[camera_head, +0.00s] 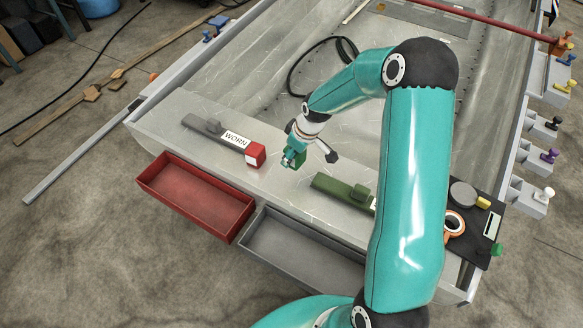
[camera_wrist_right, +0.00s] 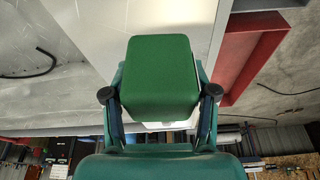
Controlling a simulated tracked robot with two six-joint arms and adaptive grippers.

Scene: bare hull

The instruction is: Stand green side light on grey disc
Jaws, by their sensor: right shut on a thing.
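My right gripper (camera_head: 293,158) hangs over the light metal deck, between the grey tool marked WORN and the green cylinder. It is shut on the green side light (camera_wrist_right: 160,70), a green block with a white part behind it in the wrist view. In the head view only a small green patch of the light (camera_head: 301,159) shows beside the fingers. The grey disc (camera_head: 462,193) lies at the right on a black board (camera_head: 474,249), well apart from the gripper. Nothing shows on top of the disc. My left gripper is not in view.
The grey WORN tool (camera_head: 212,133) has a red end. The green cylinder (camera_head: 333,186) lies partly behind my arm. A red tray (camera_head: 190,199) and a grey tray (camera_head: 295,252) are at the front. A yellow piece (camera_head: 483,202) and orange ring (camera_head: 455,222) are near the disc.

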